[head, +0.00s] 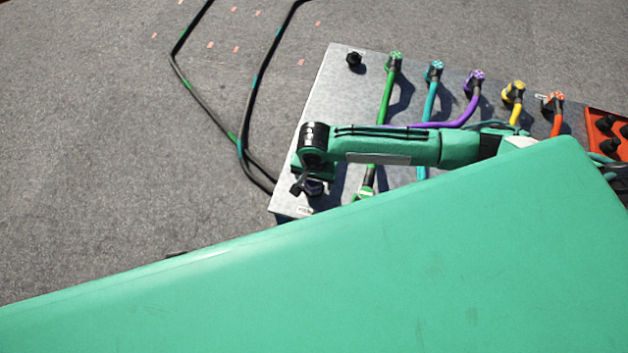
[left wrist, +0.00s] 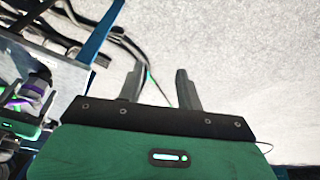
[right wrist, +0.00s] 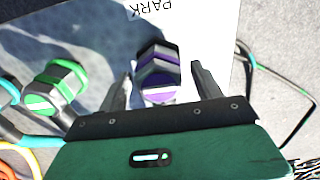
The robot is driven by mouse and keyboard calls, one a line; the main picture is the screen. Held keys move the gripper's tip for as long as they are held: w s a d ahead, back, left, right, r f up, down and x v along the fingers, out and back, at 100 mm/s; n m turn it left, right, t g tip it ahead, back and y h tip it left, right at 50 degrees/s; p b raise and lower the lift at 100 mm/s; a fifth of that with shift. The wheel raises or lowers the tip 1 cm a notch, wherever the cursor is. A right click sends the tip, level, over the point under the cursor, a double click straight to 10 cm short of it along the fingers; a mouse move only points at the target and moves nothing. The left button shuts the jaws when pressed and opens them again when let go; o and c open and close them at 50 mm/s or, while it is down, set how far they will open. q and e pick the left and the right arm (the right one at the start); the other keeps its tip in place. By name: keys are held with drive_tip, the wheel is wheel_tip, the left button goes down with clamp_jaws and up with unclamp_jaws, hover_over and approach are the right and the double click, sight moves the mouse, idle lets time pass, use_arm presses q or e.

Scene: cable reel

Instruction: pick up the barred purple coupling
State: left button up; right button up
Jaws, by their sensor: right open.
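The purple coupling (right wrist: 158,72), dark with purple bands and a pale bar across its end face, sits between the spread fingers of my right gripper (right wrist: 161,78) in the right wrist view. The fingers stand apart on either side, and I see no grip on it. In the head view the coupling (head: 313,188) shows partly under my right gripper (head: 304,187), near the panel's front left corner. Another purple coupling (head: 475,77) with a purple hose stands in the back row. My left gripper (left wrist: 158,75) has its fingers apart and empty; it is outside the head view.
The metal panel (head: 328,90) carries green (head: 393,62), teal (head: 434,71), yellow (head: 513,92) and orange (head: 554,101) couplings with hoses. A barred green coupling (right wrist: 56,84) stands beside the purple one. A label reading PARK (right wrist: 152,12) lies close. Black cables (head: 240,125) lie left.

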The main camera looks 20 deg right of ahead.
drive_tip(key=c, duration=1.1)
drive_tip(key=shift+c, duration=0.4)
drive_tip(key=shift+r, duration=0.15)
